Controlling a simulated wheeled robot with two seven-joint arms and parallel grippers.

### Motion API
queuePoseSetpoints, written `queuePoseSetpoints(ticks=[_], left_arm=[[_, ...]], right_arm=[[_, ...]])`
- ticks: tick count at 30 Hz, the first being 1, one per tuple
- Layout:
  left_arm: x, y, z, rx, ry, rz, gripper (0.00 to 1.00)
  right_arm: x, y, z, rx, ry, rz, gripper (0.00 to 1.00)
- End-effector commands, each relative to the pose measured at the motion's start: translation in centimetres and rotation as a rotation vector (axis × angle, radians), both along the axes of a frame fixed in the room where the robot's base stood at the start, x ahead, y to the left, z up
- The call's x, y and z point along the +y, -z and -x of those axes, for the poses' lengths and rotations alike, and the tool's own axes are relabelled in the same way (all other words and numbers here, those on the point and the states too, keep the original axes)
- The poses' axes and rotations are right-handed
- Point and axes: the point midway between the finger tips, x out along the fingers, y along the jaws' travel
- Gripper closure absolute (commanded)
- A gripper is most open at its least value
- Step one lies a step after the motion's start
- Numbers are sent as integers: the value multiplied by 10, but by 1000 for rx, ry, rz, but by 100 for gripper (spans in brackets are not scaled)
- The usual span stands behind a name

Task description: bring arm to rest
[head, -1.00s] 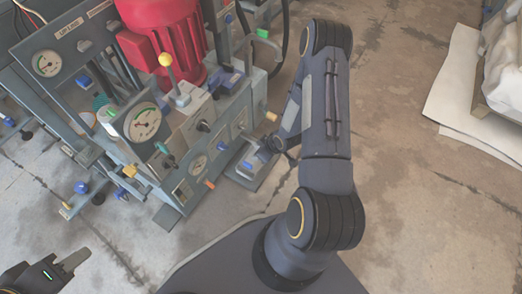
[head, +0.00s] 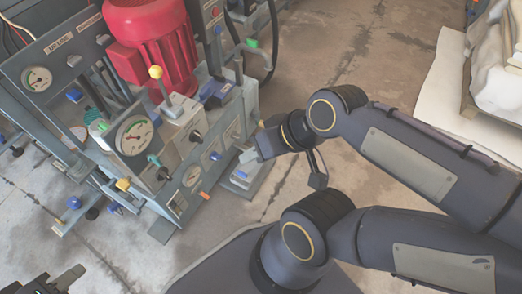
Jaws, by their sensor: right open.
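My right arm rises from the bottom middle, runs out to the right edge and comes back to a bent wrist in front of the press. My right gripper (head: 317,178) shows only in part below that wrist, over the floor; one dark finger hangs down, and I see nothing held. My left gripper (head: 66,278) is at the bottom left corner, partly cut off, above the floor and apart from the press. Its finger gap is not clear.
The grey plate press (head: 190,150) with a red motor (head: 155,40), gauges and levers stands at the upper left, close to my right wrist. A pallet (head: 487,112) with pale sheets is at the upper right. Open floor (head: 340,65) lies between them.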

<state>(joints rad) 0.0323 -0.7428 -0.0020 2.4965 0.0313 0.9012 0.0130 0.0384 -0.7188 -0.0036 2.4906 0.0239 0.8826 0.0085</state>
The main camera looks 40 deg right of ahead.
Motion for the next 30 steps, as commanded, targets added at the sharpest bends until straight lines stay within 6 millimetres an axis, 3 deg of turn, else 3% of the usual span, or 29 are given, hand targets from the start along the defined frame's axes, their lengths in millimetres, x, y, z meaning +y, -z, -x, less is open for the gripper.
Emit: queuePoseSetpoints(ticks=[11, 16, 20, 30], left_arm=[[0, -2, 0, 0, 0, 0, 64], [0, -25, 0, 0, 0, 0, 64], [0, -65, 0, 0, 0, 0, 64], [0, -212, 0, -1, 0, 0, 64]], right_arm=[[3, -2, 5, 1, -3, -9, 57], [3, -26, 5, 0, -2, -9, 57], [3, -66, 5, 0, -2, -9, 57], [2, -213, 5, -1, -2, -9, 57]])
